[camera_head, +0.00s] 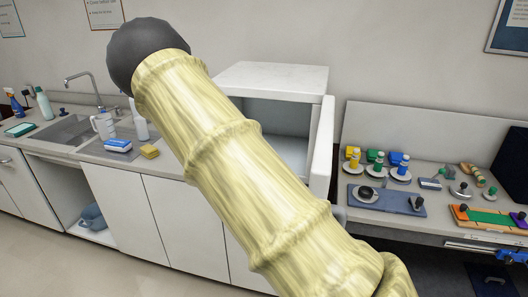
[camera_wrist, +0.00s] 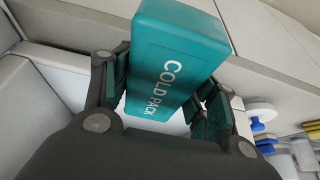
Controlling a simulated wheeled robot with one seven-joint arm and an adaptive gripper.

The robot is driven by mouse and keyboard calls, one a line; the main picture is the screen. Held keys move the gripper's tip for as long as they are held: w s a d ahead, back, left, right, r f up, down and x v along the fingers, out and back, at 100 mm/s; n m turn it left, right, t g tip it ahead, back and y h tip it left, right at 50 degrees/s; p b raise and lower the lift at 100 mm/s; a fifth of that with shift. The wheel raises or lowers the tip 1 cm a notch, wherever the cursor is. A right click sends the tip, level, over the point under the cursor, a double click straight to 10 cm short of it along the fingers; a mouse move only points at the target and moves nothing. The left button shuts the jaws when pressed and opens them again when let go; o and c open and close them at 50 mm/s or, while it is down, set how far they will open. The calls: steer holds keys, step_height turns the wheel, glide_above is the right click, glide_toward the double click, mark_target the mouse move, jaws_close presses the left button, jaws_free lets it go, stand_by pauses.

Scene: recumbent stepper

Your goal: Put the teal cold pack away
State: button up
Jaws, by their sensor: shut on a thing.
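The teal cold pack (camera_wrist: 185,40), a block with white "COLD PACK" lettering, is between the fingers of my gripper (camera_wrist: 165,98) in the wrist view. The fingers are shut on its sides and it sticks out beyond them, tilted in the picture. In the head view my arm crosses the middle and hides the gripper and the pack. Behind my arm a white box-shaped cabinet (camera_head: 275,78), like a small fridge, stands on the counter. Its front is open, with the door (camera_head: 322,150) swung out on the right. Part of its inside is hidden by my arm.
A sink (camera_head: 65,130) with a tap is at the left. A blue-and-white sponge (camera_head: 118,145) and a yellow sponge (camera_head: 149,151) lie on the counter. At the right, a lower bench holds colored bottles on round stands, a blue-grey tray (camera_head: 385,200) and a colored board (camera_head: 490,217).

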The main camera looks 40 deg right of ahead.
steer(key=w+d+p, duration=0.2)
steer(key=w+d, duration=0.2)
steer(key=w+d+p, duration=0.3)
steer(key=w+d, duration=0.1)
steer(key=d, duration=0.1)
steer(key=shift+w+d, duration=0.15)
steer(key=shift+d, duration=0.1)
steer(key=shift+w+d+r+p, duration=0.15)
steer(key=shift+w+d+p, duration=0.7)
steer(key=shift+d, duration=0.2)
steer(key=shift+w+d+f, duration=0.2)
steer(key=shift+w, duration=0.05)
steer(key=shift+a+f+p, duration=0.1)
steer(key=shift+f+p, duration=0.45)
steer(key=shift+f, duration=0.1)
steer(key=o, duration=1.2)
steer(key=shift+f, duration=0.15)
steer(key=shift+o, duration=0.4)
steer(key=shift+s, duration=0.1)
